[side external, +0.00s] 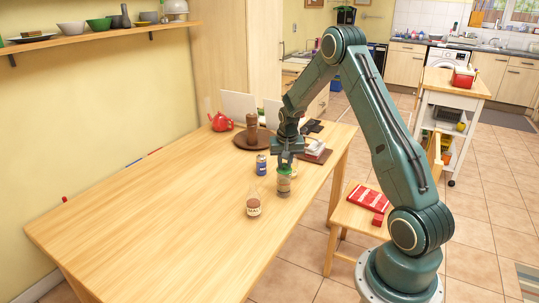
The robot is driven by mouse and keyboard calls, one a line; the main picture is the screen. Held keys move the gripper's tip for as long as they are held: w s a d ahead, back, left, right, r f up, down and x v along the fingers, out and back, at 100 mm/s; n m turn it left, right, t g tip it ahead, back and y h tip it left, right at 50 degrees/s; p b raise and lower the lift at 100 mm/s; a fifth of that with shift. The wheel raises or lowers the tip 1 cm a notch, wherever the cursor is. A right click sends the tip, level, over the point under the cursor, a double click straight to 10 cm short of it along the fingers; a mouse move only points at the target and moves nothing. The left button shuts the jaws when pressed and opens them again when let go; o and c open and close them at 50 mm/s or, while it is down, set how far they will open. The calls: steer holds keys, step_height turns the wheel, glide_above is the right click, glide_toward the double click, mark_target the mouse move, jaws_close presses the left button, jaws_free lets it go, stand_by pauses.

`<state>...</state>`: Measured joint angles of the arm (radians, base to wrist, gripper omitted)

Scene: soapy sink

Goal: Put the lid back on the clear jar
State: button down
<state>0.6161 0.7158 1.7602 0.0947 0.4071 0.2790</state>
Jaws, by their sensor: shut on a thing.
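The clear jar (284,187) stands upright on the wooden table, near its right edge, with something pale inside. A green lid (285,171) shows at the top of the jar, directly under my gripper (285,164). My gripper points straight down and is shut on the lid. The fingers hide part of the lid. At this size I cannot tell whether the lid touches the jar's rim or sits slightly above it.
A labelled bottle (254,205) stands left and in front of the jar. A blue can (262,165) stands close behind it. A brown tray (241,141) with a pepper mill (252,126) and a red teapot (221,122) are farther back. The table's left and front are clear.

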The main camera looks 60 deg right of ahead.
stand_by(0.4)
steer(key=c, duration=0.7)
jaws_free()
steer(key=shift+r, duration=0.2)
steer(key=shift+r, duration=3.3)
steer(key=shift+c, duration=0.3)
jaws_close()
